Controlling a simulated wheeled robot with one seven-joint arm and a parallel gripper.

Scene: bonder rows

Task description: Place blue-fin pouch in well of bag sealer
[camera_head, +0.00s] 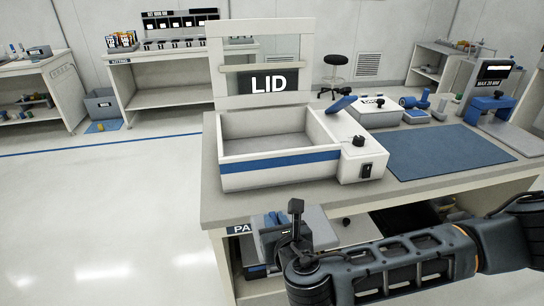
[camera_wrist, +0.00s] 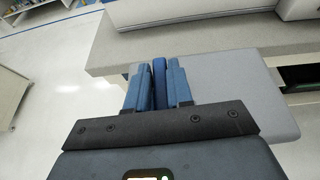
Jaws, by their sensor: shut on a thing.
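The bag sealer appears to be the white box with a blue band (camera_head: 265,176) on the bench; its own name is not readable. Its lid (camera_head: 229,62), marked LID, stands up open, and its well (camera_head: 262,144) looks empty. My gripper (camera_head: 268,222) is in front of the bench's front edge, below and nearer than the sealer. It is shut on the blue fin (camera_wrist: 160,80) of a flat grey pouch (camera_wrist: 242,85). The pouch (camera_head: 319,228) shows to the right of my fingers, apart from the sealer. My gripper hides part of it.
The sealer's control side has a knob and a switch (camera_head: 367,171). A blue mat (camera_head: 440,150) lies clear on the bench to its right. Blue-and-white devices (camera_head: 376,112) stand behind the mat. A shelf with goods is under the bench. The floor at left is free.

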